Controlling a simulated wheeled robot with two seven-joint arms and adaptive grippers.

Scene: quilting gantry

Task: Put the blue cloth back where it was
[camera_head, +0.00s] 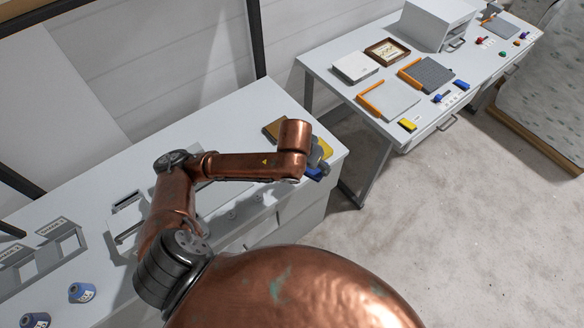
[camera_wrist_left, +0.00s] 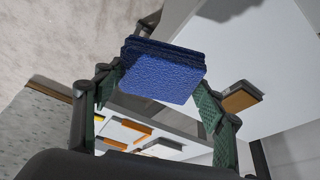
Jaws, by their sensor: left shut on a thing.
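The blue cloth (camera_wrist_left: 160,72), a small folded square pad, is between the two fingers of my left gripper (camera_wrist_left: 158,95), which is shut on it. In the head view a blue edge of the cloth (camera_head: 314,174) shows just below my left gripper (camera_head: 319,160), by the right end of the near white table (camera_head: 232,118). My arm hides most of the gripper there. I cannot tell whether the cloth touches the table. A yellow pad with a dark edge (camera_head: 272,129) lies on that table, just behind my wrist; a yellow-brown block (camera_wrist_left: 241,97) shows right of the gripper in the wrist view.
Blue spools (camera_head: 82,292) and grey holders (camera_head: 62,245) are at the near table's left. Across a floor gap stands a second table (camera_head: 327,72) with orange-edged boards (camera_head: 388,98), a yellow block (camera_head: 407,125) and a grey cabinet (camera_head: 437,25).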

